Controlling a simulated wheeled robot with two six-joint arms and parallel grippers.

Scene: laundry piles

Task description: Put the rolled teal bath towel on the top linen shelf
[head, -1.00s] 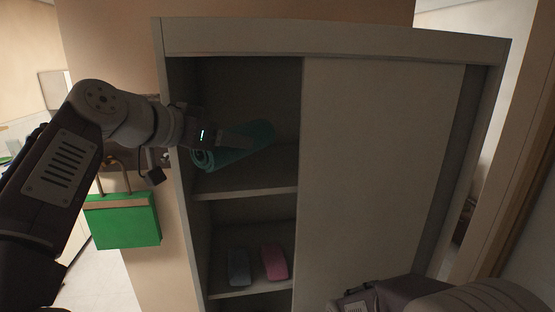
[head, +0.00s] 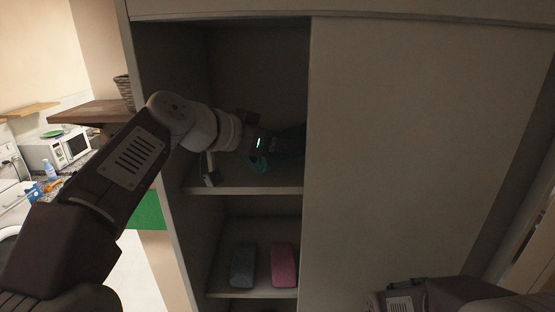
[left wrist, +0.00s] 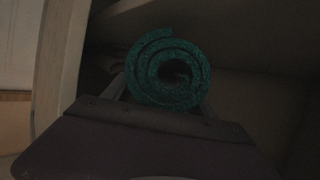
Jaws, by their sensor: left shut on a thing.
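The rolled teal bath towel (head: 260,165) is inside the upper open compartment of the linen cupboard, mostly hidden behind my left gripper (head: 290,143). In the left wrist view its spiral end (left wrist: 168,70) faces the camera, between the fingers. My left gripper is shut on the towel. The towel is just above the top visible shelf board (head: 245,189); I cannot tell whether it touches it. My right arm shows at the lower right of the head view, but its gripper is out of view.
A sliding door panel (head: 430,160) covers the cupboard's right side. A dark grey folded item (head: 243,266) and a pink one (head: 284,265) lie on the shelf below. A green thing (head: 146,211) is left of the cupboard. A microwave (head: 68,146) stands further left.

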